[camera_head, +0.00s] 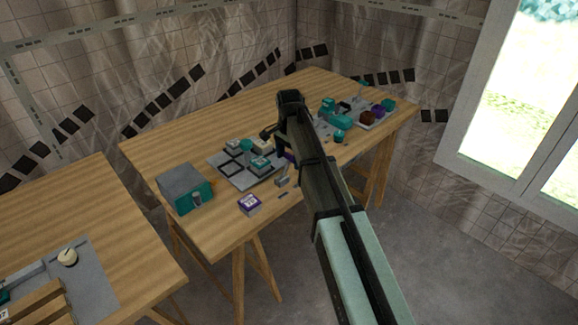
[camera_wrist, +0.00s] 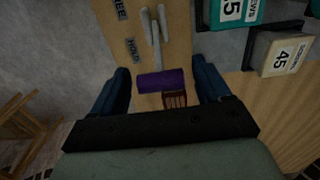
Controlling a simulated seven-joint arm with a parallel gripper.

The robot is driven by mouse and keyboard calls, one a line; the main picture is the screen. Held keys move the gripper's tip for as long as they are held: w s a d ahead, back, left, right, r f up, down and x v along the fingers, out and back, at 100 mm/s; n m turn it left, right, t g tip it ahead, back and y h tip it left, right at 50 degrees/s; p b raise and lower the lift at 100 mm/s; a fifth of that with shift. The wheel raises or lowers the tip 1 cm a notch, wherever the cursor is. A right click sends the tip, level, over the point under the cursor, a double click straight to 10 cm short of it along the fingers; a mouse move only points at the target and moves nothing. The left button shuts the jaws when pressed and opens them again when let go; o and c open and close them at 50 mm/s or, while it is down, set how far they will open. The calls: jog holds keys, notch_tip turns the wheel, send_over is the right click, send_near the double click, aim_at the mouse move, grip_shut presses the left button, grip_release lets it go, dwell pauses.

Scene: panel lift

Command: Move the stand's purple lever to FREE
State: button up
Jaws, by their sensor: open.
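In the wrist view, the stand's lever has a purple grip (camera_wrist: 161,81) on grey metal rods. The grip lies crosswise between the two dark fingers of my gripper (camera_wrist: 164,88). The fingers are open, with a gap on each side of the grip. Beside the rods are a HOLD label (camera_wrist: 133,50) and, farther up, a partly cut-off FREE label (camera_wrist: 121,9). The grip is nearer to HOLD than to FREE. In the head view, my arm covers most of the lever area.
In the head view, the wooden table (camera_head: 150,142) also holds a grey-teal box (camera_head: 186,188) and a purple-white block (camera_head: 250,204). Its left back is clear.

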aim_at(289, 160)
jog(key=shift+f, duration=2.15)
jog(key=c, duration=1.4)
